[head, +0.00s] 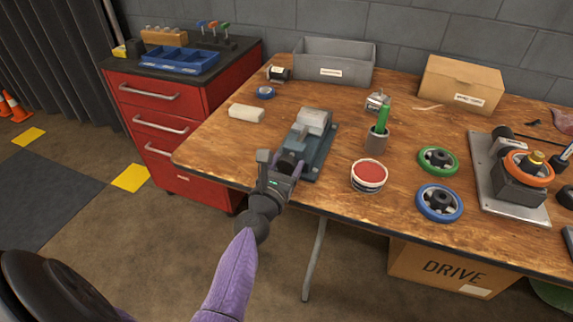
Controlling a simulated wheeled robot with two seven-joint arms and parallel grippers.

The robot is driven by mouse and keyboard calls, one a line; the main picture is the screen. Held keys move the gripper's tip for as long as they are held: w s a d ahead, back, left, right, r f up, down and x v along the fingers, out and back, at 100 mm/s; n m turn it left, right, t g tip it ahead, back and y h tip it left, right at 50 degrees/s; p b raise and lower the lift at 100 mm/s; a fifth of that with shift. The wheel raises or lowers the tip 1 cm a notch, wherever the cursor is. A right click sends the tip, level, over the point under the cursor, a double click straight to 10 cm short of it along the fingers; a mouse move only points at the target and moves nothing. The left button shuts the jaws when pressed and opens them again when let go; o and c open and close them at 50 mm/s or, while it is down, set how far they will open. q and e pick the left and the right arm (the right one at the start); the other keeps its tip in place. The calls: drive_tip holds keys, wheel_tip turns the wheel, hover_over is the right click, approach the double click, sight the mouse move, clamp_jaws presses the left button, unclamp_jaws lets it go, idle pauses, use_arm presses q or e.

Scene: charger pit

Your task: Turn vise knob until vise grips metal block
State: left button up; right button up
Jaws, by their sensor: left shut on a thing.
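The grey-blue vise (325,150) sits on the wooden workbench near its front edge, left of the middle. A light grey metal block (313,119) shows at the top of the vise; I cannot tell if both jaws touch it. My left gripper (288,166) is at the near end of the vise, shut on the vise knob, which is mostly hidden by the fingers. My right gripper is not in view.
A red-lidded tin (369,176) and a cup with a green-handled tool (376,140) stand right of the vise. Green (438,161) and blue (439,202) handwheels lie further right. A pale block (246,113) lies left. A grey bin (334,64) stands behind.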

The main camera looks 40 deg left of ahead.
use_arm(q)
drive_tip(key=shift+m, duration=1.1)
drive_tip(key=m, duration=0.2)
drive_tip(key=shift+m, duration=0.3)
drive_tip(key=m, duration=0.3)
drive_tip(key=shift+a+r+m, duration=0.1)
drive_tip(key=shift+m, duration=0.3)
drive_tip(key=m, duration=0.3)
drive_tip(key=shift+p, duration=0.35)
drive_tip(key=m, duration=0.3)
drive_tip(key=shift+r+p, duration=0.1)
drive_tip(key=shift+p, duration=0.3)
drive_tip(key=m, duration=0.3)
drive_tip(key=shift+p, duration=0.4)
drive_tip(key=m+p, duration=0.1)
drive_tip(key=m, duration=0.2)
drive_tip(key=shift+r+m, duration=0.1)
drive_tip(key=shift+m, duration=0.2)
drive_tip(key=m+p, duration=0.2)
drive_tip(key=m, duration=0.5)
drive_tip(key=shift+m+p, duration=0.4)
drive_tip(key=shift+m, duration=1.2)
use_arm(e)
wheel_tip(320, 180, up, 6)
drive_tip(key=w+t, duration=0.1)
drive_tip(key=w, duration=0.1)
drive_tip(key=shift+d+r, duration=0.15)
use_arm(q)
drive_tip(key=shift+p, duration=0.3)
